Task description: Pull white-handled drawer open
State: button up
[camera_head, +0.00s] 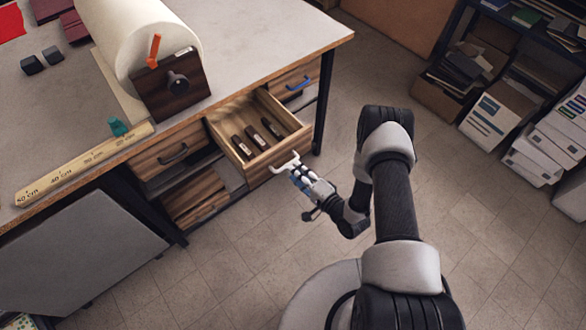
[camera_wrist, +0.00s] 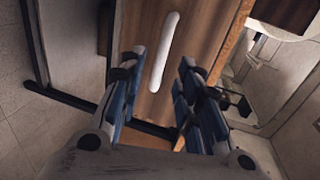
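The white-handled drawer (camera_head: 262,172) stands pulled out from the bench, with its inside showing. Its white handle (camera_head: 284,163) is on the wooden front, and it also shows in the wrist view (camera_wrist: 170,42). My gripper (camera_head: 299,177) is right by the handle, on the outer side of the drawer front. In the wrist view my blue-padded fingers (camera_wrist: 158,80) are apart, and the handle's lower end appears between them. A gap shows on both sides of the handle, so the fingers are not closed on it.
Dark tools (camera_head: 254,137) lie in the open drawer. A drawer with a dark handle (camera_head: 173,154) is to its left, and one with a blue handle (camera_head: 300,84) to its right. A paper roll (camera_head: 135,38) stands on the bench. The floor in front (camera_head: 215,275) is clear.

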jog(key=v, duration=0.8)
jog(key=shift+s+d+r, duration=0.15)
jog(key=shift+s, duration=0.05)
jog(key=w+d+r+n+g+h, duration=0.2)
jog(key=w+d+r+n+h, duration=0.3)
jog(key=r, duration=0.4)
jog(key=w+d+r+n+g+h, duration=0.2)
jog(key=w+d+r+n, duration=0.15)
jog(key=w+r, duration=0.4)
jog(key=s+d+r+g+h, duration=0.1)
jog(key=s+r+h, duration=0.1)
jog(key=s+r, duration=0.35)
jog(key=s+d+r+h, duration=0.1)
jog(key=s+r, duration=0.1)
jog(key=r, duration=0.7)
jog(key=s+a+r+n+g, duration=0.1)
jog(key=s+a+r, duration=0.2)
jog(key=s, duration=0.9)
jog(key=s+a+r+n+g+y, duration=0.1)
jog(key=s+a+r, duration=0.3)
jog(key=s, duration=0.9)
notch_tip(320, 180, up, 3)
jog(key=shift+a+n+g, duration=0.2)
jog(key=shift+n+g, duration=0.15)
jog(key=shift+g, duration=0.35)
